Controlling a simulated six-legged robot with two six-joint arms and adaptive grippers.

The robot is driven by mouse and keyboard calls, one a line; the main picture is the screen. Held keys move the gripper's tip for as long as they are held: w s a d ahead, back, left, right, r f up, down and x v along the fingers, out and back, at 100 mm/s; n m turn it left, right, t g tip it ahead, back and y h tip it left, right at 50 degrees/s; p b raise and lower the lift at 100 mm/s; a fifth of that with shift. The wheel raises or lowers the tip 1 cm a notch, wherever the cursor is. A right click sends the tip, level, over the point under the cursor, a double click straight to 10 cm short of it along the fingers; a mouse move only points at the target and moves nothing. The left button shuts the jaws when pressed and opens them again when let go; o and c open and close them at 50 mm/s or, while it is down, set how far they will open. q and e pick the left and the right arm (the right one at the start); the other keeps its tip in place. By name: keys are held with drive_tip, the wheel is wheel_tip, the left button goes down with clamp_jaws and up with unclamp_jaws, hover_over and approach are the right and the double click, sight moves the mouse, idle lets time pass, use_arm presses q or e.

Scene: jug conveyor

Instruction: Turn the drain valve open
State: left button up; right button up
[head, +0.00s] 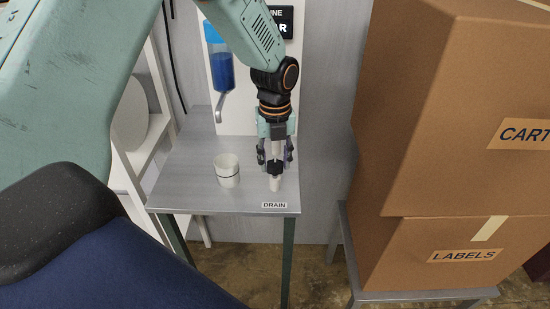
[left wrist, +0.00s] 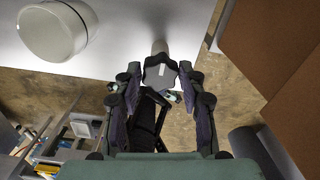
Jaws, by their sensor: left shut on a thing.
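The drain valve (head: 275,169) has a dark knob on a pale upright stem, at the table's front right behind a DRAIN label (head: 273,205). My left gripper (head: 275,156) points down from above, its fingers on both sides of the knob and shut on it. In the left wrist view the dark lobed knob (left wrist: 160,72) sits between the fingertips of the left gripper (left wrist: 160,88), with the pale stem (left wrist: 159,47) beyond. The fingers partly hide the valve in the head view. My right gripper is not in view.
A white cup (head: 227,171) stands left of the valve on the grey table (head: 185,185). A dispenser with blue liquid (head: 221,72) hangs on a white panel behind. Large cardboard boxes (head: 430,110) stand close on the right. A white shelf (head: 150,150) is at the left.

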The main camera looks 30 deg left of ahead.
use_arm(q)
drive_tip(key=n+p, duration=0.2)
drive_tip(key=n, duration=0.1)
drive_tip(key=shift+s+r+n+p, duration=0.1)
drive_tip(key=shift+r+n+p, duration=0.05)
drive_tip(key=shift+n+p, duration=0.25)
drive_tip(key=n+p, duration=0.1)
drive_tip(key=n, duration=0.3)
drive_tip(key=shift+n+p, duration=0.3)
drive_tip(key=shift+p, duration=0.1)
drive_tip(key=n, duration=0.4)
drive_tip(key=shift+n, duration=2.7)
drive_tip(key=shift+w, duration=0.25)
drive_tip(key=o, duration=1.1)
drive_tip(key=shift+s+d, duration=0.15)
drive_tip(key=shift+o, duration=0.2)
